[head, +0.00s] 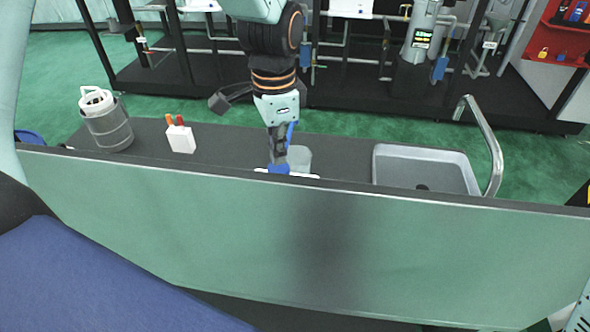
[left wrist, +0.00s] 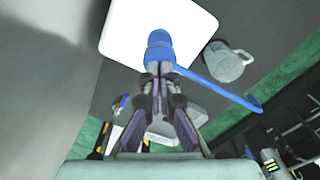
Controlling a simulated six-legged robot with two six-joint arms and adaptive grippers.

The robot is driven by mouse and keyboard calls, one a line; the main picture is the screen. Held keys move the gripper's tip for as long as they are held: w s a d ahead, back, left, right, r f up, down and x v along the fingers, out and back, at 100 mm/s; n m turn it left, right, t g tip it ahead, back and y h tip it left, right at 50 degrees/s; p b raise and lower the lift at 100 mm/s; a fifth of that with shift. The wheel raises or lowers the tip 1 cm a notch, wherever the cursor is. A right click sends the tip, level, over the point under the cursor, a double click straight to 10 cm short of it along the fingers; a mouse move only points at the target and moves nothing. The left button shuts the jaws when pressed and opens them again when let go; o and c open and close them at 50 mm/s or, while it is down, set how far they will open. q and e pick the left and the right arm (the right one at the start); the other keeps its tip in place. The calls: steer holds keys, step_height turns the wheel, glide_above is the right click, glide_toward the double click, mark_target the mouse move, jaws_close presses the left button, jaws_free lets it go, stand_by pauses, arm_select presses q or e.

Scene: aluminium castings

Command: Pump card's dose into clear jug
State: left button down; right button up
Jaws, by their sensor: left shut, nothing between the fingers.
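A blue pump (left wrist: 160,42) with a long thin spout stands at a white, round-cornered surface (left wrist: 130,30) in the left wrist view. In the head view the blue pump (head: 278,168) shows just behind the counter's near edge, mostly hidden. My left gripper (head: 279,158) points down with its fingers shut and empty; in the left wrist view the fingertips (left wrist: 160,72) are right at the pump's head, and I cannot tell whether they touch. The clear jug (head: 300,156) stands beside the pump and also shows in the left wrist view (left wrist: 230,62). I cannot make out a card with a dose.
A grey sink (head: 425,168) with a curved tap (head: 492,140) is at the right. Counter between block and jug is clear.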

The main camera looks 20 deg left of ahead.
arm_select(q)
step_height(320, 180, up, 6)
stand_by(0.7)
steer(key=shift+w, duration=0.1)
stand_by(0.3)
